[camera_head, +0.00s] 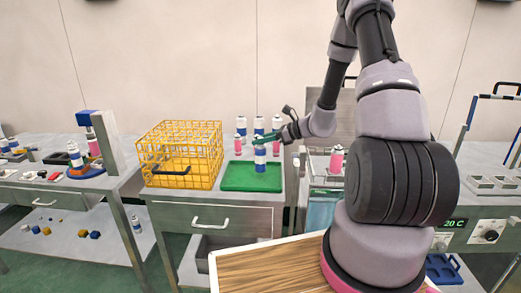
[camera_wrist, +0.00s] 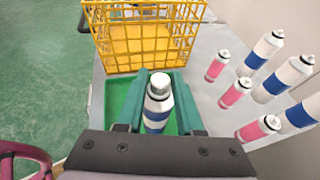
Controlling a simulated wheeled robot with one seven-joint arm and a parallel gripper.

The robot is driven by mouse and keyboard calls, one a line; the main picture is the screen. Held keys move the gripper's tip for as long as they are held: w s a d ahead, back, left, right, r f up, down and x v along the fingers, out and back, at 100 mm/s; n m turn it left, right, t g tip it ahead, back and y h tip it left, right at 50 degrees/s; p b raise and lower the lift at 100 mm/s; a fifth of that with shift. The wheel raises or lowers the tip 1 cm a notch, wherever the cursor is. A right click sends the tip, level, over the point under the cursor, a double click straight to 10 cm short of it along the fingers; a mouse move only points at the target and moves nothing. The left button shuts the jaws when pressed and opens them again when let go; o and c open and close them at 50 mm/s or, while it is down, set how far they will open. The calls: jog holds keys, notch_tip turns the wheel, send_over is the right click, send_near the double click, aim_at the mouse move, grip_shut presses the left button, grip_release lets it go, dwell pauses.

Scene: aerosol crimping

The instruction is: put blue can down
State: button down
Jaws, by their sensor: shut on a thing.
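The blue can, white with a blue band and a silver top, stands upright over the green tray (camera_head: 235,184) in the head view, where the can (camera_head: 260,160) shows below my gripper (camera_head: 262,139). In the wrist view the can (camera_wrist: 158,100) is between my two teal fingers (camera_wrist: 156,104), which are shut on it. The green tray (camera_wrist: 118,92) lies under and around it. I cannot tell whether the can's base touches the tray; the base is hidden in the wrist view.
A yellow wire basket (camera_head: 182,150) stands left of the tray, and behind it in the wrist view (camera_wrist: 150,38). Several blue-banded and pink cans stand beside the tray, such as a pink can (camera_wrist: 232,92) to the right. The tray surface around the held can looks clear.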

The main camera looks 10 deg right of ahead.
aim_at(261, 147)
jog(key=shift+f, duration=1.65)
jog(key=c, duration=0.5)
grip_release()
jog(key=shift+c, duration=0.2)
